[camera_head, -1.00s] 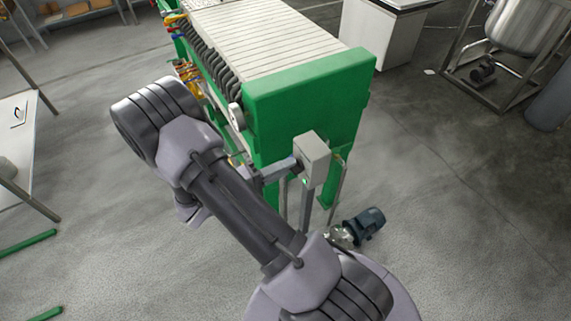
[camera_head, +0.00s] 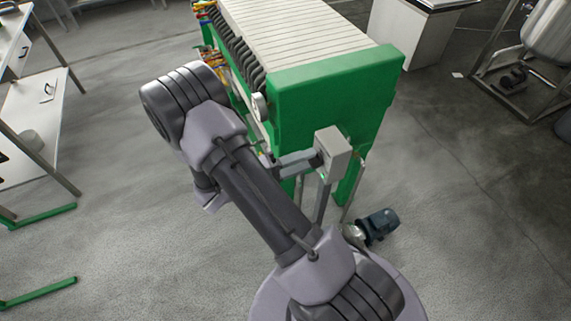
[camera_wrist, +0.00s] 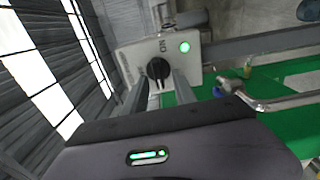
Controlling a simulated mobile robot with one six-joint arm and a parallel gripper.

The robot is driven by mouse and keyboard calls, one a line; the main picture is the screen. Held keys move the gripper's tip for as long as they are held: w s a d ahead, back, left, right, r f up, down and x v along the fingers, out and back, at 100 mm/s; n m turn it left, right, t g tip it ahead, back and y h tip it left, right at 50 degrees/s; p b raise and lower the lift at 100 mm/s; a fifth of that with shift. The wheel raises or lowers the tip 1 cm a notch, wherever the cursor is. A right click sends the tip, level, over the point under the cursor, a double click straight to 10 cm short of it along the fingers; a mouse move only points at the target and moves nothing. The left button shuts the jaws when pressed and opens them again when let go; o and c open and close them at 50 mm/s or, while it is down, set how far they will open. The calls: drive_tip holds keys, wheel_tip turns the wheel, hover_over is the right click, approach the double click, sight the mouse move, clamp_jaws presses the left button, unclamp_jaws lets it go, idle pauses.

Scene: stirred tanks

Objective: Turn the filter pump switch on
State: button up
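The filter pump switch is a black round knob (camera_wrist: 158,69) on a light grey box (camera_wrist: 140,55) in the wrist view. A green light (camera_wrist: 184,46) glows on the box face near an "ON" label. The box also shows in the head view (camera_head: 334,152), at the near end of the green filter press (camera_head: 325,95). My gripper (camera_wrist: 163,84) points at the box, its two fingers apart and the knob showing between the tips. I cannot tell whether the tips touch the knob.
A blue pump motor (camera_head: 378,225) sits on the floor below the box. A metal pipe or lever (camera_wrist: 270,102) lies right of my fingers in the wrist view. A shelf table (camera_head: 35,130) stands at left. Open floor lies right of the press.

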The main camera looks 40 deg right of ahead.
drive_tip(key=shift+a, duration=0.15)
drive_tip(key=p+v, duration=0.2)
drive_tip(key=v, duration=1.5)
drive_tip(key=shift+a+f, duration=0.1)
